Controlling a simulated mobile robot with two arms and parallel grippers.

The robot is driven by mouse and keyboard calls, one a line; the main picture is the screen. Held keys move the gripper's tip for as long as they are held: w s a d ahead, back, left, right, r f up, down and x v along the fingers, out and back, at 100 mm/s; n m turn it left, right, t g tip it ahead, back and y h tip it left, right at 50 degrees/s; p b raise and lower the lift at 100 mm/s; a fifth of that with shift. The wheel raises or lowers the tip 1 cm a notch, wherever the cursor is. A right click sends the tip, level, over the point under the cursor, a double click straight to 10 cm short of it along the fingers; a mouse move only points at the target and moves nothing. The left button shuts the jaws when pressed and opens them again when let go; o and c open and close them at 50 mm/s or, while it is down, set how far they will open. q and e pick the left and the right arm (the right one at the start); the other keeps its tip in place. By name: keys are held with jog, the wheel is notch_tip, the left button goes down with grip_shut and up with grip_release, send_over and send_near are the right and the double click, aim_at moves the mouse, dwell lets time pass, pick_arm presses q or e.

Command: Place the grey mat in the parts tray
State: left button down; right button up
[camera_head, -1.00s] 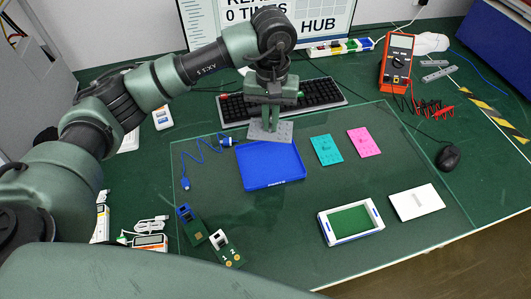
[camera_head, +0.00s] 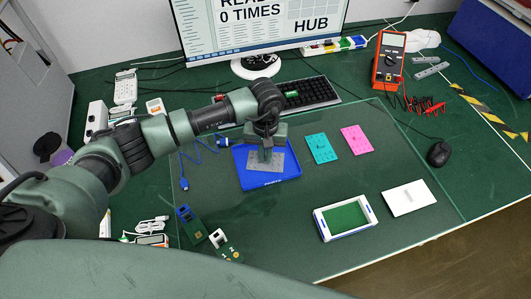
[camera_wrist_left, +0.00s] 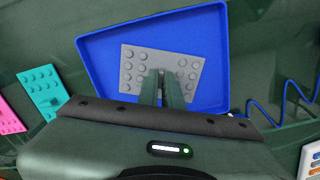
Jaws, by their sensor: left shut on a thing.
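The grey mat (camera_head: 259,165) is a studded rectangular pad. My left gripper (camera_head: 266,157) is shut on it and holds it over the blue parts tray (camera_head: 286,179). In the left wrist view the mat (camera_wrist_left: 134,68) shows inside the outline of the tray (camera_wrist_left: 100,50), with my left gripper's fingers (camera_wrist_left: 163,88) at its edge. Whether the mat touches the tray floor I cannot tell. My right gripper is not in view.
A teal mat (camera_head: 318,149) and a pink mat (camera_head: 356,139) lie right of the tray. A white frame with a green inside (camera_head: 345,217) and a white plate (camera_head: 409,198) lie front right. A keyboard (camera_head: 308,94) is behind. Blue cable (camera_head: 197,160) lies left of the tray.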

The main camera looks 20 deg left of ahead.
pick_arm(q)
jog(key=shift+f+b, duration=0.2)
jog(key=shift+b, duration=0.1)
jog(key=c, duration=1.7)
grip_release()
jog(key=shift+r, duration=0.1)
jog(key=shift+o, duration=0.6)
